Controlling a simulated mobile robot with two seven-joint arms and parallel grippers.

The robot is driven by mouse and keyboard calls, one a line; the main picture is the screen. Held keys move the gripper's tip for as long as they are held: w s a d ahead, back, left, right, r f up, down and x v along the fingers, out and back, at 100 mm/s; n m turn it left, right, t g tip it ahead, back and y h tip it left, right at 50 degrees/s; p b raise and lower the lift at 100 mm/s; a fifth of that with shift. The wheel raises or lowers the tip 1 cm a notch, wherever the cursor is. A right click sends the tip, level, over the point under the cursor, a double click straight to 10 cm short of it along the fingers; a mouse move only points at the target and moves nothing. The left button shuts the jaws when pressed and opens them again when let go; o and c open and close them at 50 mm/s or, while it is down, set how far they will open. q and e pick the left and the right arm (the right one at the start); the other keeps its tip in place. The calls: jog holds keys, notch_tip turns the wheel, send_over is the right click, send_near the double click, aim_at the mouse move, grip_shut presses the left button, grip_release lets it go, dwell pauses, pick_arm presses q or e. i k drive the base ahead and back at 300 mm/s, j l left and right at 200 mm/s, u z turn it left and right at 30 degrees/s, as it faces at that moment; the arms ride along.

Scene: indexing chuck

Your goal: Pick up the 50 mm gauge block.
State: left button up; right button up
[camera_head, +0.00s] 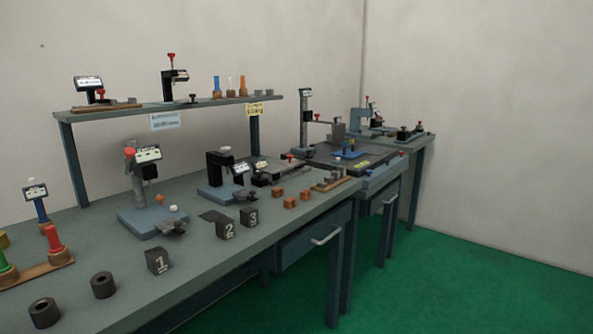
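No block can be read as the 50 mm gauge block from here; any size marking is too small to make out. A small row of grey pieces on a brown base (331,181) stands near the front edge of the long bench, toward its right end. I cannot tell whether these are gauge blocks. Neither of my grippers is in view.
The grey-green bench (215,268) holds a gauge stand on a blue base (150,222), black blocks marked 1 (158,261), 2 (225,230) and 3 (249,216), small orange blocks (290,202) and dark rings (104,285). A raised shelf (150,110) stands behind. Green floor (450,270) is clear at right.

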aim_at(342, 169)
jog(key=i+l+u, duration=0.4)
jog(key=i+l, duration=0.15)
jog(key=l, duration=0.15)
jog(key=i+l+u, duration=0.25)
jog(key=l, duration=0.15)
jog(key=i+l+u, duration=0.2)
jog(key=l, duration=0.2)
jog(key=i+l, duration=0.15)
jog(key=l, duration=0.2)
jog(key=i+l, duration=0.15)
jog(key=l, duration=0.25)
jog(key=i+l+u, duration=0.1)
jog(key=l, duration=0.25)
jog(key=i+l, duration=0.2)
jog(key=l, duration=0.2)
jog(key=i+l, duration=0.1)
jog(key=l, duration=0.3)
